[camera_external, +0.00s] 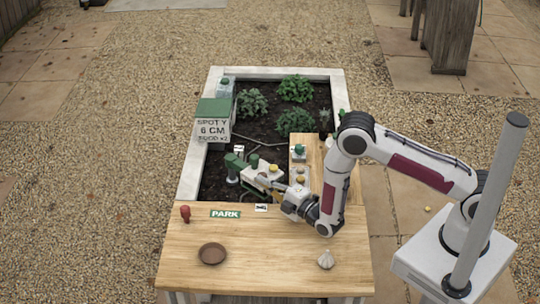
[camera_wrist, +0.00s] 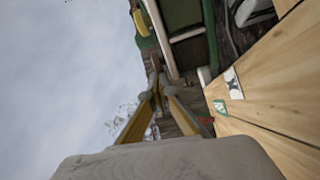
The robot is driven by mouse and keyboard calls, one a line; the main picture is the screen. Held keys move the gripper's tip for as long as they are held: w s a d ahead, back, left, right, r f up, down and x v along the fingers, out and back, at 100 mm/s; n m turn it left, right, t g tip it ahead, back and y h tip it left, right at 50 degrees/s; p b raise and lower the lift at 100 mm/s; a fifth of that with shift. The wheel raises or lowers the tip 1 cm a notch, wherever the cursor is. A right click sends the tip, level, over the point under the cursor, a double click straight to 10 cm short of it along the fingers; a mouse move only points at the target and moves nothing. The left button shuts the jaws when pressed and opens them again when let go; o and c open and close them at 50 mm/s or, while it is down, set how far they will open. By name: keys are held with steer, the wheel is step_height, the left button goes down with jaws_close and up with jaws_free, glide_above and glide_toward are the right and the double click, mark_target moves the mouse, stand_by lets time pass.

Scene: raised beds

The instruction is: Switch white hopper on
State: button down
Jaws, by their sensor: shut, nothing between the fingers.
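A white-topped unit with a yellow knob (camera_external: 264,169) sits at the near edge of the bed, joined to a green machine (camera_external: 236,163). It may be the white hopper; no label or switch position is readable. My gripper (camera_external: 272,184) is shut and empty, low beside the unit's near side; contact cannot be told. In the wrist view, my gripper's fingers (camera_wrist: 157,78) meet ahead, with a yellow part (camera_wrist: 142,23) and a dark green body (camera_wrist: 182,15) beyond. Small white boxes with a green knob (camera_external: 299,151) and yellow knobs (camera_external: 300,175) stand right of it.
A wooden table (camera_external: 285,231) in front carries a red knob (camera_external: 185,213), a PARK label (camera_external: 225,214), a brown dish (camera_external: 212,253) and a garlic-like bulb (camera_external: 326,259). A green-lidded box with a sign (camera_external: 214,128) stands at left. Plants (camera_external: 295,88) fill the back.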

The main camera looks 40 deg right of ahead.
steer(key=shift+s+d, duration=0.1)
steer(key=shift+s, duration=0.1)
stand_by(0.5)
steer(key=shift+s+d+f, duration=0.1)
steer(key=shift+s, duration=0.85)
steer(key=shift+s+d, duration=0.1)
steer(key=shift+s, duration=0.95)
step_height(320, 180, up, 7)
steer(key=shift+s, duration=0.3)
